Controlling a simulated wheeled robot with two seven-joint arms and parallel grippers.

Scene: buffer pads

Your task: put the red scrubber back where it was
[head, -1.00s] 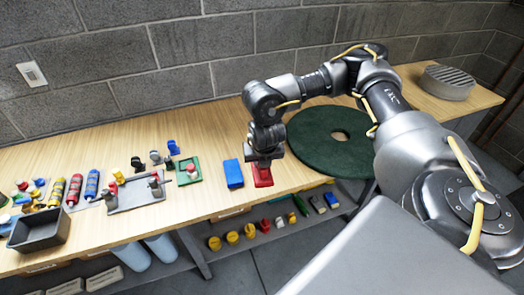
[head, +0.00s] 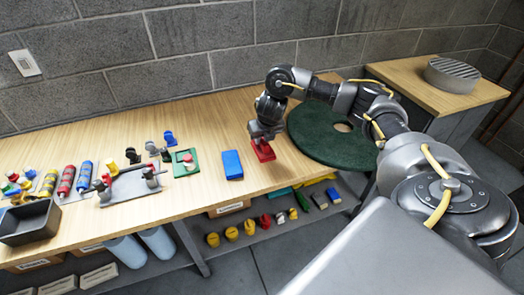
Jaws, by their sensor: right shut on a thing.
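The red scrubber (head: 263,152) is a small red block in the jaws of my right gripper (head: 264,140), near the left edge of the round dark green pad. The gripper points down and is shut on the scrubber, covering its top. I cannot tell whether the scrubber touches the table or hangs just above it. A blue block (head: 232,165) lies on the table to its left, apart from it. My left gripper is not in view.
The green pad (head: 320,150) with a central hole lies right of the scrubber. A grey tray (head: 124,188), a green square holder (head: 181,170), bottles and a dark bin (head: 28,229) fill the left. Bare wood (head: 205,205) lies around the blue block. A shelf below holds several small items.

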